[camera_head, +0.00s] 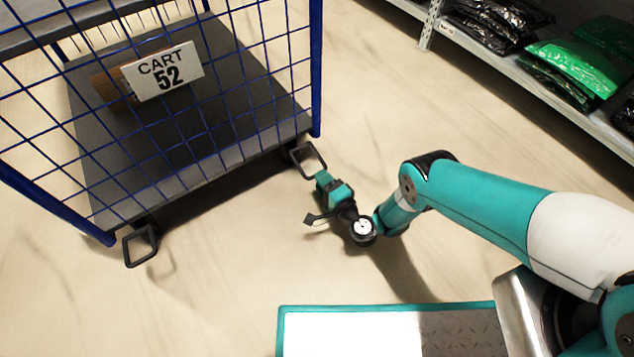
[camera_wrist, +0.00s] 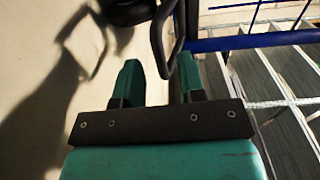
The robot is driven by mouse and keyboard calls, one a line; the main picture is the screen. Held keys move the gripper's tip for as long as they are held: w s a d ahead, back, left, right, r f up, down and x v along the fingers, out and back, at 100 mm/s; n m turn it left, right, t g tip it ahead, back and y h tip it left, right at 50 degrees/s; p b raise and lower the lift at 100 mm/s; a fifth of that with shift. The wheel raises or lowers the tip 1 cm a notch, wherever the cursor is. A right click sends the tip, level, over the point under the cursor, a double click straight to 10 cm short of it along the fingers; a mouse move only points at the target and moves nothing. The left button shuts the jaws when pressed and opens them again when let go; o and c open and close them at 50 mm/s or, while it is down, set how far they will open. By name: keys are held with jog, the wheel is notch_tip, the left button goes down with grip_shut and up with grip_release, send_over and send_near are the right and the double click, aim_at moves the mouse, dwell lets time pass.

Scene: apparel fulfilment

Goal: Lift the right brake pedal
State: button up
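The right brake pedal (camera_head: 308,160) is a black metal loop under the right corner of the blue cart, sticking out toward my arm. In the wrist view its loop (camera_wrist: 157,42) hangs down from the top, its end between my fingers and closer to the right one. My gripper (camera_head: 323,180) is teal and black and sits just beside the pedal, low over the floor. In the wrist view my gripper (camera_wrist: 159,78) has its two teal fingers apart, with nothing clamped. I cannot tell whether a finger touches the loop.
The wire-sided cart (camera_head: 200,140) bears a "CART 52" sign (camera_head: 163,72). A second, left pedal loop (camera_head: 140,246) shows at its other corner. A shelf (camera_head: 545,85) with bagged goods stands at the upper right. The floor between cart and shelf is clear.

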jog(key=shift+b+x, duration=1.1)
jog(key=shift+x, duration=0.45)
jog(key=shift+c, duration=0.3)
grip_shut()
